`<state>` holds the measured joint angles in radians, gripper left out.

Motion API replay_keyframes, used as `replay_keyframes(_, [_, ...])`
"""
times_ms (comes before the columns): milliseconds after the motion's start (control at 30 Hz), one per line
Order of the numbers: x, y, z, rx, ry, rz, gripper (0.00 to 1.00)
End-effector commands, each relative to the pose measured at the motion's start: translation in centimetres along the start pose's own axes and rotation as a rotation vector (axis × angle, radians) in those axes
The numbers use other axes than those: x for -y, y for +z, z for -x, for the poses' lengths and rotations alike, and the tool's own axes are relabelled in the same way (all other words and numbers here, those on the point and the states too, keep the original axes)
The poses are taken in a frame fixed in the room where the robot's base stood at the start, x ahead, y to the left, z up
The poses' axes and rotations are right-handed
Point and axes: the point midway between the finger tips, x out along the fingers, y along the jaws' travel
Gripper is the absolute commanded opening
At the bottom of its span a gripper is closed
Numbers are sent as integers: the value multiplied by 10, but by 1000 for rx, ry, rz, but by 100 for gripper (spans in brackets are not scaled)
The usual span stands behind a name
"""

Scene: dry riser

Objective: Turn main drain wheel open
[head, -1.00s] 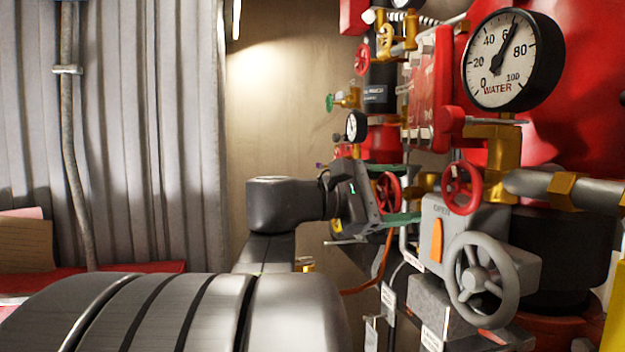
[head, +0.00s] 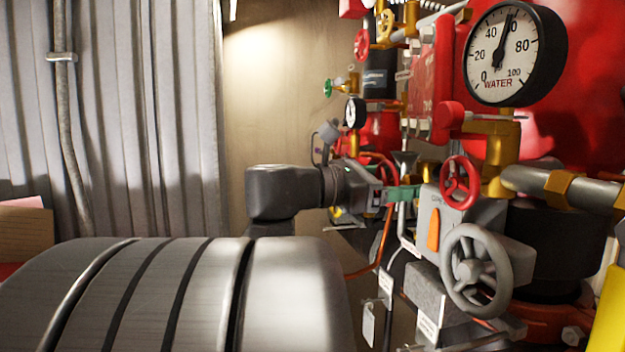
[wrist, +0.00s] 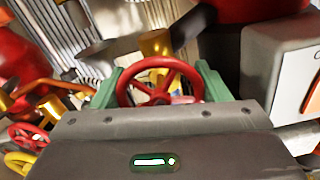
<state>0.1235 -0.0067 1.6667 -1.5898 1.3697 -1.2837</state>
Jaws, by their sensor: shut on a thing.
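A red handwheel (wrist: 160,62) with a brass stem behind it sits between the green fingers of my gripper (wrist: 158,78) in the wrist view. The fingers are shut on its rim from both sides. In the head view my gripper (head: 402,194) points right, with a green finger showing left of the grey valve box. There the held wheel is mostly hidden behind my gripper. I cannot read a label that names the wheel.
A nearer red wheel (head: 460,182) and a larger grey handwheel (head: 475,271) stand right of my gripper. The grey box has an orange lever (head: 433,229). A water gauge (head: 515,54) is above. Orange tubing (head: 380,247) hangs below.

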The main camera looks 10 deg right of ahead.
Motion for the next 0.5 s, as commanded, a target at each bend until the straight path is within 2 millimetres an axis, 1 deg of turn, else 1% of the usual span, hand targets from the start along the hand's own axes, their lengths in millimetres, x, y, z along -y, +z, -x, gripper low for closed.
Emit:
replay_keyframes(467, [0,-2,0,-3,-1,20,46])
replay_keyframes(500, [0,-2,0,-3,-1,20,73])
